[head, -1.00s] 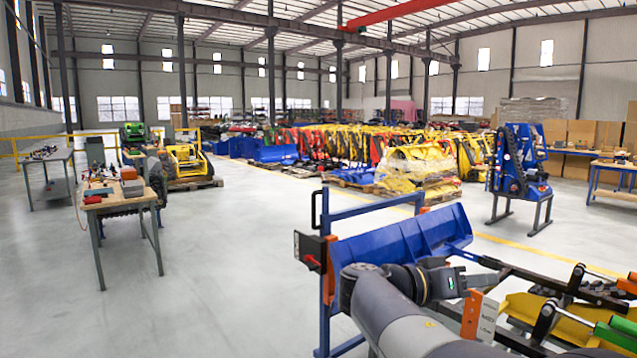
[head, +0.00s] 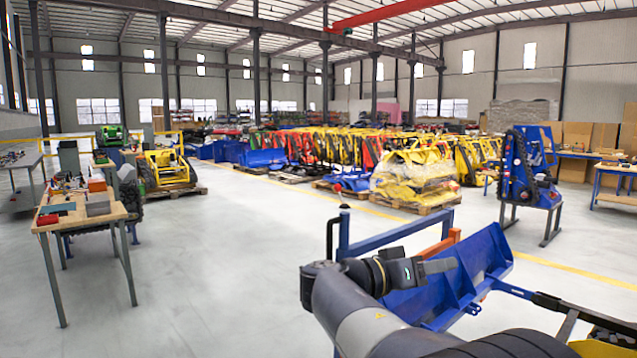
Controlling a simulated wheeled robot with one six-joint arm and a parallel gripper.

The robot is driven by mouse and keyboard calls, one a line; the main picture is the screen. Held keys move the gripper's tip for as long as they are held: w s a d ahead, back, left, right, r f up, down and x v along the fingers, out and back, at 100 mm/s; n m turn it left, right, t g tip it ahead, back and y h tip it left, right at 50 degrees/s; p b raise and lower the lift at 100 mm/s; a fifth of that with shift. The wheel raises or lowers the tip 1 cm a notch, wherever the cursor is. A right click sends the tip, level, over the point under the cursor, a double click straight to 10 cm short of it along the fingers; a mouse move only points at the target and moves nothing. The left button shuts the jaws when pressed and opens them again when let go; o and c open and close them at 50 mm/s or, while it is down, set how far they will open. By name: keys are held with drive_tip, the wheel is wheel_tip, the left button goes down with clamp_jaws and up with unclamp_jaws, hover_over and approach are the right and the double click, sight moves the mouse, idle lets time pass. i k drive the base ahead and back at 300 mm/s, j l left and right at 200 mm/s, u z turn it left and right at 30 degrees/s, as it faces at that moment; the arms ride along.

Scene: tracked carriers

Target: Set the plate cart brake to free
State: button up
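The plate cart shows at the lower right as a blue frame with an upright post (head: 343,232), a top rail (head: 392,235) and a black handle (head: 329,238). My gripper (head: 448,266) is over the cart, in front of the plate, pointing right. Its fingers overlap in this side view, so their opening cannot be told; contact with the plate cannot be told either.
A wooden-topped workbench (head: 120,212) with boxes and tools stands at the left. A blue machine on a stand (head: 530,180) is at the right. Wrapped yellow parts on a pallet (head: 415,178) stand behind. Grey floor (head: 235,270) between bench and cart is clear.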

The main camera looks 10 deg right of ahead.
sight(337, 187)
drive_tip(key=i+j+u, duration=0.15)
drive_tip(key=i, duration=1.9)
drive_tip(key=l, duration=0.1)
